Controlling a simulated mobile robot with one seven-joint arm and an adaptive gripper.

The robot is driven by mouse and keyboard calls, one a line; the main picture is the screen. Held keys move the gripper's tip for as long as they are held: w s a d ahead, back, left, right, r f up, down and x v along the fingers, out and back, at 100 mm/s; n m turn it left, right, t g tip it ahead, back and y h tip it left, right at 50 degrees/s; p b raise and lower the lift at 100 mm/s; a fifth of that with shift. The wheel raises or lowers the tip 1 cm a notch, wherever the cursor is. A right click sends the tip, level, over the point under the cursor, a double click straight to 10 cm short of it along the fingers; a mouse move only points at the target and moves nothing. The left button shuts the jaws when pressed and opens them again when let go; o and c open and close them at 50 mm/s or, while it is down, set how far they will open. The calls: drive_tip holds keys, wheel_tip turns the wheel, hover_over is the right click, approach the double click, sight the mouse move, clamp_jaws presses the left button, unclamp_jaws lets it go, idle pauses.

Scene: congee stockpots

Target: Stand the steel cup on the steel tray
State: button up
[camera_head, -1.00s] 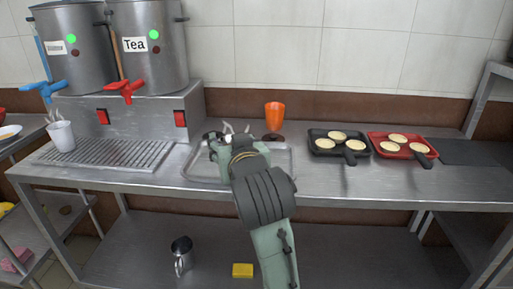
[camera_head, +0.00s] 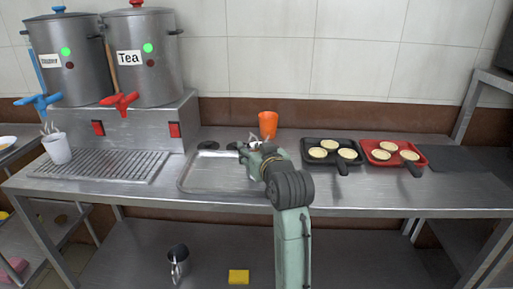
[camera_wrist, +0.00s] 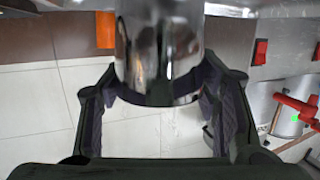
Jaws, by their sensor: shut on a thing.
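A shiny steel cup (camera_wrist: 158,45) fills the top middle of the wrist view, between the two fingers of my gripper (camera_wrist: 160,105), which is shut on it. In the head view my gripper (camera_head: 250,157) is over the right part of the steel tray (camera_head: 183,184), and the held cup is mostly hidden there. The tray is a shallow rectangle lying on the steel counter, its right part hidden by my arm. I cannot tell whether the cup touches the tray.
An orange cup (camera_head: 268,124) stands behind my gripper. Black (camera_head: 318,163) and red (camera_head: 372,158) pans with pale rounds lie to the right. Stockpots with taps (camera_head: 122,102) and a steaming white cup (camera_head: 58,149) are left. A metal mug (camera_head: 178,260) and yellow sponge (camera_head: 238,276) are below.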

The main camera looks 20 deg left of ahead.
drive_tip(key=shift+f, duration=0.15)
drive_tip(key=o, duration=1.3)
drive_tip(key=shift+o, duration=0.2)
drive_tip(key=shift+r, duration=0.2)
drive_tip(key=b+v, duration=0.1)
drive_tip(key=v, duration=1.1)
drive_tip(key=shift+b, duration=0.4)
